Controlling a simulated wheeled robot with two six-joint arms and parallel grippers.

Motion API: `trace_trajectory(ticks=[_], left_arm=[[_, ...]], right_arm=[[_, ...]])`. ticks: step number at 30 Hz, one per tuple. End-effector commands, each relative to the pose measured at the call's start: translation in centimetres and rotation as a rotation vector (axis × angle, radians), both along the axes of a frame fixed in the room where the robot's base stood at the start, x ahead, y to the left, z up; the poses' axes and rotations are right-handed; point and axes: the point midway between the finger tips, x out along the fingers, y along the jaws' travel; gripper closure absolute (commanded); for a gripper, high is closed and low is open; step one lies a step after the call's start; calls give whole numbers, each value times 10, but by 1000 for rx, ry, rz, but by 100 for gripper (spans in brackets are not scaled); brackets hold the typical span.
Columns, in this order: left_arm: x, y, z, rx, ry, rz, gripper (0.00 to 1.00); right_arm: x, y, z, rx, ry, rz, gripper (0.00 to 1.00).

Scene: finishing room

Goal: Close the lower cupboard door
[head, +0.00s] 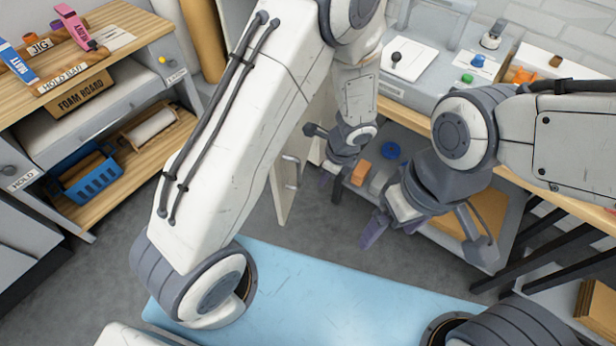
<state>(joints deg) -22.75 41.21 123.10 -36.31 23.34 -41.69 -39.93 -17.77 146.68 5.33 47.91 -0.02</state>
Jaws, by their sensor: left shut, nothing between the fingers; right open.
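The lower cupboard door (282,200) is a pale upright panel with a metal bar handle (292,171). It stands swung out over the grey floor in the middle of the head view, and my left arm hides its upper part. My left gripper (327,172) is shut and empty, just right of the door and handle; I cannot tell whether it touches the door. My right gripper (418,232) is open and empty, further right, in front of the workbench's lower shelf.
A workbench (412,118) with a grey machine stands at the back right. A wooden shelf unit (135,200) with a blue basket (88,178) stands at left. A light blue surface (330,295) lies in front. Grey floor between is clear.

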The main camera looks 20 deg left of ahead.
Motion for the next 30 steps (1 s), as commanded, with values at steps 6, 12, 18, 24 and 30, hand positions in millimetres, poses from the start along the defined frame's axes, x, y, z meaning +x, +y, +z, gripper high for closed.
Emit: trace_trajectory(ticks=[6,12,18,24,30], left_arm=[[4,23,-23,0,0,6,100],[6,42,-24,0,-1,3,100],[7,46,-24,0,0,2,100],[7,45,-24,0,-1,2,100],[8,49,-25,0,-2,-26,100]], right_arm=[[0,0,-4,0,0,0,14],[0,0,-3,0,0,0,14],[0,0,-3,0,0,0,14],[0,0,-3,0,0,0,14],[0,0,-6,0,0,0,14]])
